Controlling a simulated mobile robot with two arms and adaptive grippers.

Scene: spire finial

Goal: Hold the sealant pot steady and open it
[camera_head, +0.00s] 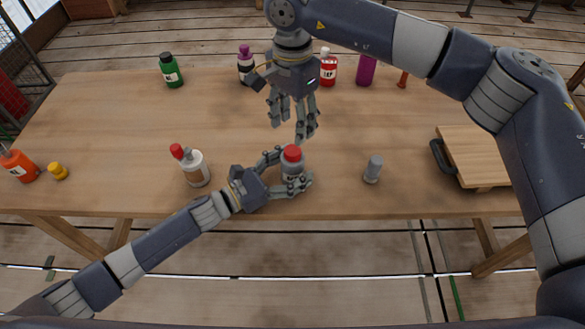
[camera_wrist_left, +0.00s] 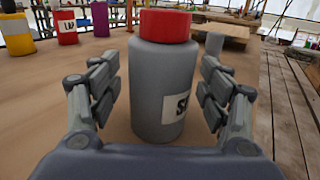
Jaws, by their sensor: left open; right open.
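The sealant pot (camera_head: 292,166) is a grey cylinder with a red lid (camera_head: 292,153), standing upright near the table's front edge. In the left wrist view the pot (camera_wrist_left: 158,85) stands between the fingers, with part of a white label showing at its right. My left gripper (camera_head: 297,172) is open around the pot, with a visible gap on each side in the left wrist view (camera_wrist_left: 160,100). My right gripper (camera_head: 302,132) is open and points down, above and just behind the red lid.
A small grey cylinder (camera_head: 373,169) stands to the right. A wooden board (camera_head: 472,155) lies at the table's right end. Several bottles, including a green one (camera_head: 171,72), line the back edge.

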